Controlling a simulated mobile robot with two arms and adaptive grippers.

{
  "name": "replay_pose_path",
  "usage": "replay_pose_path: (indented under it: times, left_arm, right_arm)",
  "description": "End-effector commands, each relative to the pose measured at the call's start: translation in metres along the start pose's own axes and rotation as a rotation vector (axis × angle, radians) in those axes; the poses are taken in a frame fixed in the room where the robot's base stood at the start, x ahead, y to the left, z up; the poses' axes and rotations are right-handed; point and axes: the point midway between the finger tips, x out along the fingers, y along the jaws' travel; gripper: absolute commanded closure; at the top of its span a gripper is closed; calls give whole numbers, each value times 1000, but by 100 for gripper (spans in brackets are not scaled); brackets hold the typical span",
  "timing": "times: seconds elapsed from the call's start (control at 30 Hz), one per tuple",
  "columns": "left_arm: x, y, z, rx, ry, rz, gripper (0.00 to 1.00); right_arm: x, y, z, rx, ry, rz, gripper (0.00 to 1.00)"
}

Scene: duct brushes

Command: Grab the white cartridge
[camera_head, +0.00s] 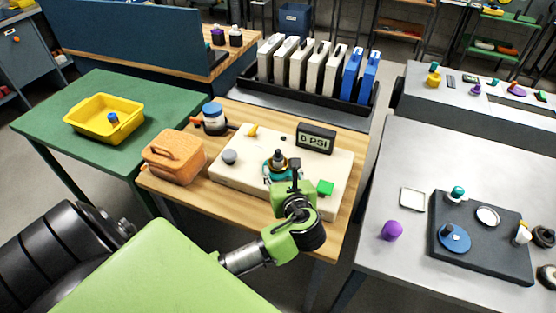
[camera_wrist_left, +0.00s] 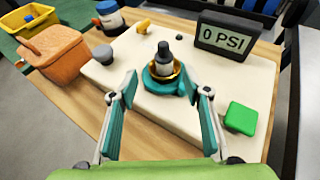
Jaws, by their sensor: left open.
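In the head view my left gripper (camera_head: 284,174) partly hides the holder. I cannot tell whether the fingers touch it. My right gripper is not in view.
The cream board (camera_head: 238,176) carries a 0 PSI display (camera_head: 315,138), a green block (camera_head: 325,187) and a grey knob (camera_head: 229,156). An orange box (camera_head: 174,156) sits left. A rack (camera_head: 312,101) of white and blue upright units stands behind.

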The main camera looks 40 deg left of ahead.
Motion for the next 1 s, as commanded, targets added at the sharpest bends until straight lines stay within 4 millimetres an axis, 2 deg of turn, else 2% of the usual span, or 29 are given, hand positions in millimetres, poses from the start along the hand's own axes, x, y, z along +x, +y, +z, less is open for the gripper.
replay_pose_path:
  times: [0.1, 0.27, 0.5, 0.6, 0.87, 1.0]
  left_arm:
    - [13, 0, 1, 0, -1, 0, 56]
    - [23, -1, 2, -2, 0, 1, 56]
    - [57, -7, 5, -1, 1, 1, 56]
    - [66, -7, 4, -2, 1, 0, 56]
    - [69, -7, 4, -3, 2, -1, 56]
    - [68, -7, 4, -2, 2, -1, 92]
  right_arm:
    - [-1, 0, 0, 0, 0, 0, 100]
    - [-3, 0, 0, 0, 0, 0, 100]
    - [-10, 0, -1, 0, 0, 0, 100]
    - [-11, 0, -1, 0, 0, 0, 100]
    - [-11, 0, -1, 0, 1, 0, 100]
    - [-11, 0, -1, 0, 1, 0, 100]
